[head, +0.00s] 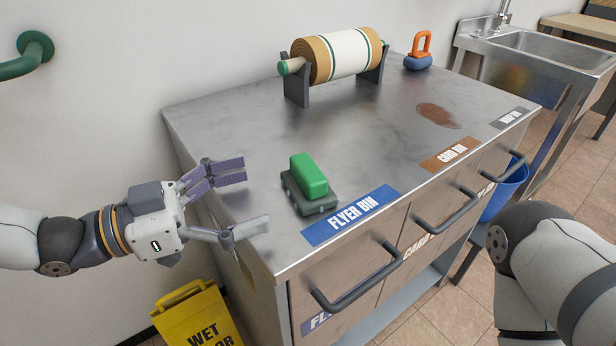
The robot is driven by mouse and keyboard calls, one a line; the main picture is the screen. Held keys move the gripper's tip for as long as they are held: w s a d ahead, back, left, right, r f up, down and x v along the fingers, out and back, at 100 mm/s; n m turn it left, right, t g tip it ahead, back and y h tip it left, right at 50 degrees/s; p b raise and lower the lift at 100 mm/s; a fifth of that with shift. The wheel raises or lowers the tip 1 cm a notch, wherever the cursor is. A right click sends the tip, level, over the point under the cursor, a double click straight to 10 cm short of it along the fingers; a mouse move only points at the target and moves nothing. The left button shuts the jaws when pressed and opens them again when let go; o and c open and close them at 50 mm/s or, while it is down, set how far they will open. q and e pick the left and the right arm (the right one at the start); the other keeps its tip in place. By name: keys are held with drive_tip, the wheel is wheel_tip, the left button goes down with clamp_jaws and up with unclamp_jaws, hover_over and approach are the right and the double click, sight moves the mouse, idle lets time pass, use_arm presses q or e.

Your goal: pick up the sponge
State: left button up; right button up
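A green block (308,174), which looks like the sponge, sits upright on a dark grey base (318,207) near the left front of the metal counter (233,124). I cannot tell whether the base is part of it. My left gripper (257,197) is open and empty, with its fingers pointing right toward the green block. The fingers are at the counter's left edge, apart from the block and its base. My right arm shows at the lower right, but its gripper is out of view.
A paper roll on a stand (338,56) and a blue object with an orange handle (419,55) are at the back. A brown stain (438,115) marks the counter's right side. Drawer handles (357,283) project in front. A yellow wet-floor sign (197,318) stands below my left gripper.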

sight(297, 173)
use_arm(q)
drive_tip(key=x, duration=0.4)
drive_tip(key=r+x, duration=0.1)
drive_tip(key=x, duration=0.2)
drive_tip(key=shift+w, duration=0.1)
drive_tip(key=c, duration=1.2)
